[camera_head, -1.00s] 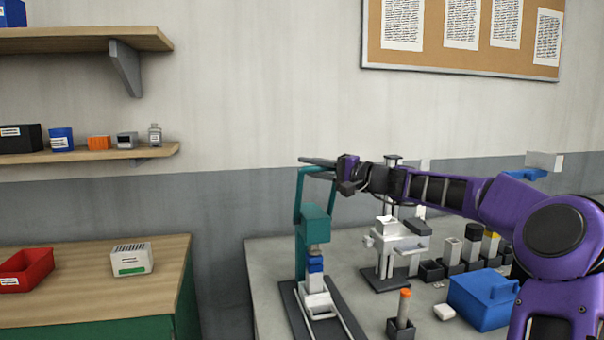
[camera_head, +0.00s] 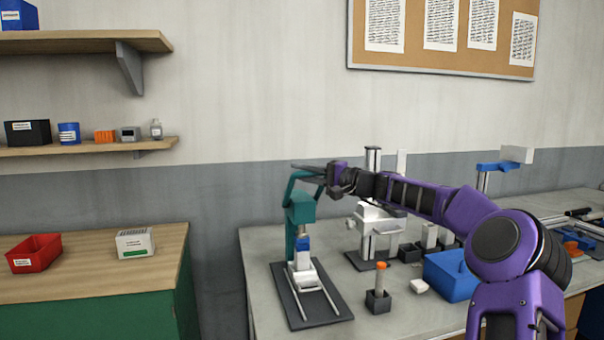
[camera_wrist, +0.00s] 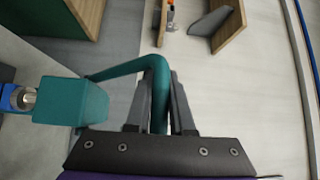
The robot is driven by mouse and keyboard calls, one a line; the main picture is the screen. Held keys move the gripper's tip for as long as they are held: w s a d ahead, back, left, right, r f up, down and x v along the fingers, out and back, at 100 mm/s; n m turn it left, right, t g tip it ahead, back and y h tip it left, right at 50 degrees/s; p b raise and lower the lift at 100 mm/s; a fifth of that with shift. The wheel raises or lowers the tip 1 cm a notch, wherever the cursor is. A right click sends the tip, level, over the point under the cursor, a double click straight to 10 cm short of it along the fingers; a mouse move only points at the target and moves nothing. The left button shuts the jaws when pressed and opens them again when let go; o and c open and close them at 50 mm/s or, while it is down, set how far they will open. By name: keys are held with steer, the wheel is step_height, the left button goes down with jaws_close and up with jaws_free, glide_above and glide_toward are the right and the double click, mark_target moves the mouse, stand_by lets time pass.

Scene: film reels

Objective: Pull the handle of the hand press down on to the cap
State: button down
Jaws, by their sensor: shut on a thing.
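The teal hand press (camera_head: 300,209) stands upright on a dark base plate with light rails (camera_head: 331,300) at the bench's left front. Its teal handle (camera_head: 290,185) rises from the press head and bends over at the top. My gripper (camera_head: 311,168) is shut on the handle's bar. In the wrist view the bar (camera_wrist: 160,90) runs between the two dark fingers (camera_wrist: 160,110). The press head (camera_wrist: 72,102) is left of them, with the metal ram (camera_wrist: 27,97) beside it. A blue part (camera_head: 302,243), seemingly the cap, sits under the head above a white piece (camera_head: 302,260).
A white stand (camera_head: 378,220), a small dark holder with an orange-topped stick (camera_head: 378,296) and a blue box (camera_head: 448,278) stand right of the press. A wooden-topped cabinet with a red bin (camera_head: 36,254) is left, across a gap.

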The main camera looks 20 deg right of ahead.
steer(key=shift+s, duration=0.45)
stand_by(0.3)
steer(key=c, duration=0.9)
jaws_free()
steer(key=shift+s, duration=0.1)
steer(key=shift+o, duration=0.6)
steer(key=shift+b, duration=0.3)
steer(key=shift+f, duration=0.35)
